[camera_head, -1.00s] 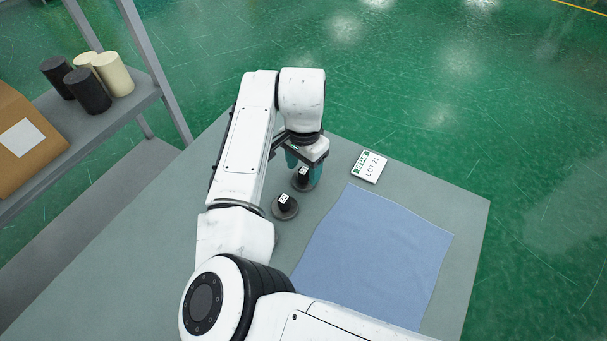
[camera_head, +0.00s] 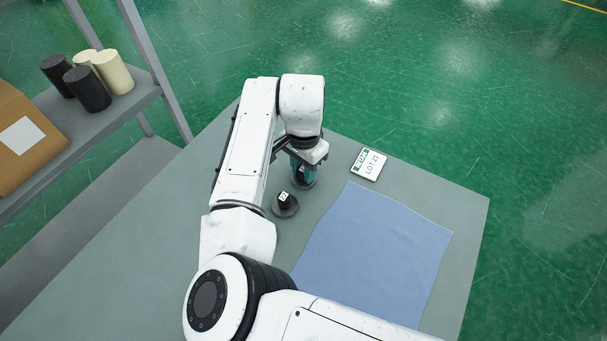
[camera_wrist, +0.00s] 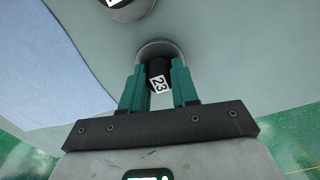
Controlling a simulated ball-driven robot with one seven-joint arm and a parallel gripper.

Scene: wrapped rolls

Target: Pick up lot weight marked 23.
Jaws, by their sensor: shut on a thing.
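The lot weight marked 23 (camera_wrist: 160,67) has a black knob with a white label and a round grey base. My gripper (camera_wrist: 158,72) has its teal fingers shut on this knob, one on each side. In the head view the weight (camera_head: 304,183) is partly hidden under my gripper (camera_head: 303,170), and its base appears to rest on the table. A second, similar weight (camera_head: 286,208) stands just nearer and to the left, apart from the gripper. Its label is too small to read surely. Its edge also shows at the top of the wrist view (camera_wrist: 130,10).
A blue cloth (camera_head: 375,250) lies on the grey table (camera_head: 130,240) to the right. A white card reading LOT 21 (camera_head: 369,164) lies beyond it. A shelf (camera_head: 110,118) at left holds black and cream rolls (camera_head: 88,90) and a cardboard box (camera_head: 22,140).

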